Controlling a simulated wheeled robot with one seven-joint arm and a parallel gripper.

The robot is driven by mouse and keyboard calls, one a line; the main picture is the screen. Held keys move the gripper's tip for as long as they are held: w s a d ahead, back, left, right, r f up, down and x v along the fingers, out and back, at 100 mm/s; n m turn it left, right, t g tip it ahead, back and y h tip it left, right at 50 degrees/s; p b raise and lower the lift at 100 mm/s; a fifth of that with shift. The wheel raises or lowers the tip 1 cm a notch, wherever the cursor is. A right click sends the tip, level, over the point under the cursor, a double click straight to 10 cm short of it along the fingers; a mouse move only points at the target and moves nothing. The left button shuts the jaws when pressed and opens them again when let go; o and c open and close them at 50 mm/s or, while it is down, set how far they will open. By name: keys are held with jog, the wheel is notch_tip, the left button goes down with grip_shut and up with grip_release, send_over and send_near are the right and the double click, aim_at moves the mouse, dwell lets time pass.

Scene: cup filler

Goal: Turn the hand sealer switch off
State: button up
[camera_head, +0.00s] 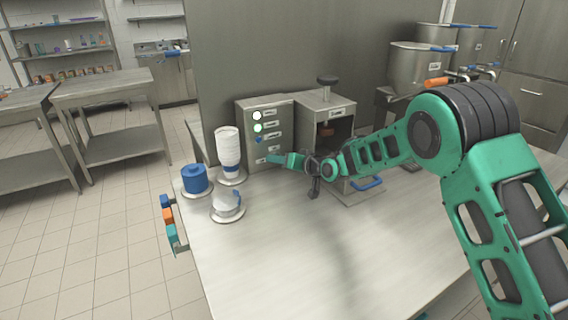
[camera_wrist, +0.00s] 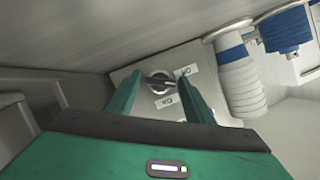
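The control box (camera_head: 266,112) stands at the back left of the steel worktop, with indicator lights and labels down its front. In the wrist view, a black rotary switch (camera_wrist: 158,83) sits on a light plate with two small labels, too blurred to read surely. My gripper (camera_wrist: 160,88) is open, one green finger on each side of the switch; I cannot tell whether either touches it. In the head view, my gripper (camera_head: 273,159) is at the low front of the box and hides the switch.
A white cup stack (camera_head: 228,146), a blue stack (camera_head: 195,180) and a white-and-blue item (camera_head: 227,203) stand left of my gripper. A press-like machine (camera_head: 324,104) is right of the box. The worktop's front (camera_head: 290,260) is clear.

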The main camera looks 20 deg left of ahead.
jog(key=c, duration=0.7)
jog(key=shift+w+d, duration=0.1)
jog(key=shift+d, duration=0.1)
jog(key=shift+a, duration=0.1)
jog(key=shift+a+r+n+t, duration=0.15)
jog(key=shift+n+t, duration=0.15)
jog(key=shift+n, duration=0.3)
jog(key=shift+n+t+h, duration=0.7)
jog(key=shift+n+h, duration=0.2)
jog(key=shift+n, duration=0.4)
jog(key=o, duration=1.1)
jog(key=shift+c, duration=0.2)
jog(key=shift+s, duration=0.2)
